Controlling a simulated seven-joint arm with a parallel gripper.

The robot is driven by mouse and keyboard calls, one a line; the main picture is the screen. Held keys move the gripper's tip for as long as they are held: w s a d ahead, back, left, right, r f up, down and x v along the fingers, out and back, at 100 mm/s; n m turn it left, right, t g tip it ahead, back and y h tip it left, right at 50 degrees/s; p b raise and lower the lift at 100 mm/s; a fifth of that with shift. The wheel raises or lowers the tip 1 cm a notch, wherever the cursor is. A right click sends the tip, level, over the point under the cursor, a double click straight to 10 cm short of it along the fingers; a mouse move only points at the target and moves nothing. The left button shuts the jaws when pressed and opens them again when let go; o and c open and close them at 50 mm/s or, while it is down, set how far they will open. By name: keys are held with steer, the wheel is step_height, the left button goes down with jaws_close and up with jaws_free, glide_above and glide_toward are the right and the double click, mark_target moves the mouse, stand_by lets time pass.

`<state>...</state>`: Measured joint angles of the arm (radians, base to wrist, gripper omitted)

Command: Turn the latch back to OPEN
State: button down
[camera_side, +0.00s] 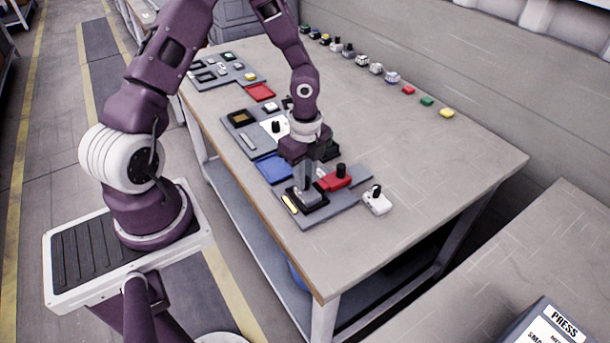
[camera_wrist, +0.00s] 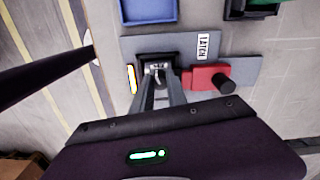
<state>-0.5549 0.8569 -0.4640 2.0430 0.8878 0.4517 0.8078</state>
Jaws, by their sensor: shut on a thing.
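The red latch (camera_side: 334,183) with its black knob (camera_side: 341,170) lies on a grey plate (camera_side: 345,204) near the table's front edge. In the wrist view the red latch (camera_wrist: 204,72) is right of the black square socket (camera_wrist: 172,59), below a LATCH label (camera_wrist: 203,46). Its bar reaches towards the socket; I cannot tell whether they touch. My gripper (camera_side: 308,188) points down at the socket, beside the latch. In the wrist view my gripper (camera_wrist: 157,78) is shut on a small grey piece (camera_wrist: 157,69) in the socket. The fingers hide part of that piece.
A yellow-and-white strip (camera_wrist: 131,79) lies left of the socket. A white block with a black knob (camera_side: 376,203) stands right of the plate. A blue tray (camera_side: 272,168) lies behind the plate. Several small parts line the table's back edge.

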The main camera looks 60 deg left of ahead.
steer(key=shift+n, duration=6.3)
steer(key=c, duration=1.3)
jaws_free()
step_height(320, 180, up, 7)
steer(key=shift+r, duration=0.1)
